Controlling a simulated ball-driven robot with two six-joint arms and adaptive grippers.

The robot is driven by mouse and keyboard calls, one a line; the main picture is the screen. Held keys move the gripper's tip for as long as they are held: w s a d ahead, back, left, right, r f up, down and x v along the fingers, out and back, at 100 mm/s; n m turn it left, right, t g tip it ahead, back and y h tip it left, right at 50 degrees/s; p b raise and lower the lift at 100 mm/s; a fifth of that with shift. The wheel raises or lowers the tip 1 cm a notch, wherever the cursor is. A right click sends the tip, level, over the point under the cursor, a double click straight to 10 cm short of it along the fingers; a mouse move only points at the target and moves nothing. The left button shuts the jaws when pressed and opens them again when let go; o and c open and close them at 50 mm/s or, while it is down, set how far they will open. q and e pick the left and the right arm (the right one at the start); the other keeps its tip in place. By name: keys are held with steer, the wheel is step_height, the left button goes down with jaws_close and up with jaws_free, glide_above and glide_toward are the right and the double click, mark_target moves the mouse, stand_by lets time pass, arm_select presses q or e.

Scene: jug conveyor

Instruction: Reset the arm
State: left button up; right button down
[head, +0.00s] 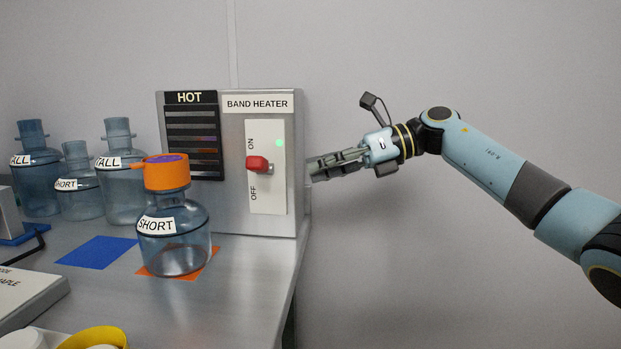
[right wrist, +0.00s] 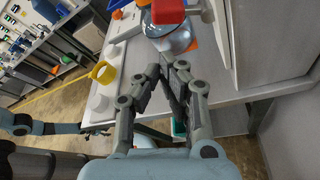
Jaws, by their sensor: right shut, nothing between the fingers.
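My right gripper (head: 338,164) comes in from the right in the head view, with its fingers shut and empty. Its tips are just right of the band heater box (head: 227,210), apart from the red switch lever (head: 257,163). The lever stands out from a white plate marked ON above and OFF below, and a green light (head: 279,143) glows near ON. In the right wrist view the shut fingers (right wrist: 163,75) point toward the red lever (right wrist: 168,12) at the top. My left gripper is not in the head view.
A jug marked SHORT (head: 178,245) with an orange collar stands on an orange square. A blue square (head: 97,251) beside it is bare. Several jugs stand at the back left. A yellow ring (right wrist: 103,72) is near the bench's front. Right of the bench is free room.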

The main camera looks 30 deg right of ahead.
steer(key=shift+s+d+r, duration=0.15)
steer(key=shift+s+d, duration=0.1)
steer(key=shift+d, duration=0.2)
